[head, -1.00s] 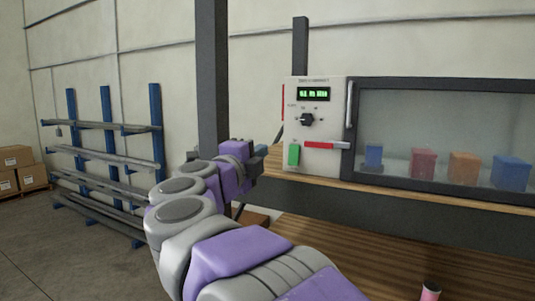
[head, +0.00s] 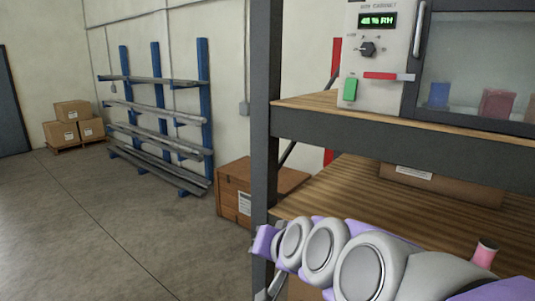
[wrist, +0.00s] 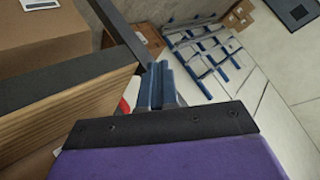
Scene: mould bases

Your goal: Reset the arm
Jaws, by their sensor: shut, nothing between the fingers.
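My gripper (wrist: 157,86) shows in the wrist view with its two blue-grey fingers together and nothing between them. It is beside the shelf's dark frame, with the wooden shelf edge to its left and the floor to its right. In the head view my purple and grey arm stretches across the lower right, its far end close to the dark shelf post (head: 261,120). The fingers are hard to make out there.
The cabinet panel (head: 380,30) with a green button and red handle stands on the upper shelf (head: 340,115). A cardboard box (head: 440,187) and pink cylinder (head: 484,252) are below. A wooden crate (head: 235,190) and blue rack (head: 160,85) stand behind. Floor (head: 70,220) is clear at left.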

